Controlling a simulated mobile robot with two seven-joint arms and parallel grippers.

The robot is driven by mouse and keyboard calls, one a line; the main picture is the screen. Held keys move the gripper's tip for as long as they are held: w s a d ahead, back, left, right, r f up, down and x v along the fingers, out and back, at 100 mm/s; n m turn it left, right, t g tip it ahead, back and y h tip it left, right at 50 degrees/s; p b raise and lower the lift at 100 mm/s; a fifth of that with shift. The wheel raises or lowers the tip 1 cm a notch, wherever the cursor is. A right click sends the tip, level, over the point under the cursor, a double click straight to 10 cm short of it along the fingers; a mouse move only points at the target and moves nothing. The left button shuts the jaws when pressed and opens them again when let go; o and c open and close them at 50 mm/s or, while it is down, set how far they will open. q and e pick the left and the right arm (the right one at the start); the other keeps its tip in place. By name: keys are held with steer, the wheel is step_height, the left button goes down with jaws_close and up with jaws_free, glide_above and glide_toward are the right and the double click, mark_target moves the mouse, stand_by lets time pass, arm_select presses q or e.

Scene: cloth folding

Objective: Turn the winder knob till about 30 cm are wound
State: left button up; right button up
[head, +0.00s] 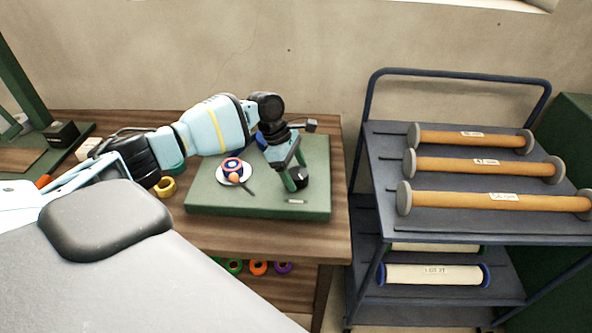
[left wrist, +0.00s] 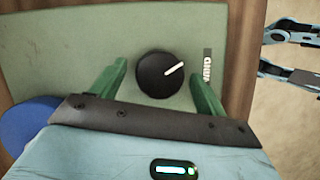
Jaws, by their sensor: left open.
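The winder knob (head: 299,178) is round and black and sits near the right edge of the green board (head: 205,199). In the left wrist view the knob (left wrist: 150,79) has a white pointer line slanting to the upper right. My left gripper (head: 293,184) is over it. There, its green fingers (left wrist: 161,72) stand open on either side of the knob, with gaps showing. A spool (head: 233,164) in orange, blue and white sits on a white disc to the left. Two pale blue and dark pieces at the right of the wrist view may be my right gripper.
The board lies on a wooden table (head: 313,235). A yellow ring (head: 166,187) lies left of it. Several coloured rings are on the shelf below. A dark blue cart (head: 450,225) with orange rollers (head: 480,166) stands at the right. A printed label (left wrist: 207,66) is beside the knob.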

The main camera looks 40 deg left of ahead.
arm_select(q)
steer(key=c, duration=1)
steer(key=shift+o, duration=0.2)
steer(key=shift+m, duration=0.3)
steer(key=m+g, duration=0.1)
steer(key=m, duration=0.2)
steer(key=shift+w+d, duration=0.1)
steer(key=shift+w, duration=0.05)
steer(key=m+g, duration=0.2)
steer(key=m, duration=0.3)
steer(key=shift+w, duration=0.1)
steer(key=shift+m+g+y+b, duration=0.3)
steer(key=shift+m+g, duration=0.1)
steer(key=shift+m, duration=0.7)
